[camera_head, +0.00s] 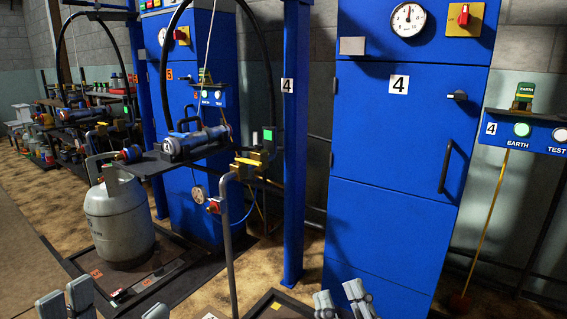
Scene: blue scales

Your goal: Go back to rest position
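My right gripper (341,301) shows at the bottom edge, right of centre, in the head view. Two of its grey fingers point up and stand slightly apart, with nothing seen between them. My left gripper (67,302) shows at the bottom left, with two grey fingertips upright. Another grey fingertip shows to their right at the bottom edge, apart from them. Both grippers look open and empty. The palms and lower parts are cut off by the frame. Neither gripper appears to touch anything.
A blue cabinet (390,215) with a dial and handle stands right of centre. A blue post (295,150) stands left of it. A grey gas cylinder (119,220) stands on a scale (190,262) at left. An earth/test box (535,135) hangs at right.

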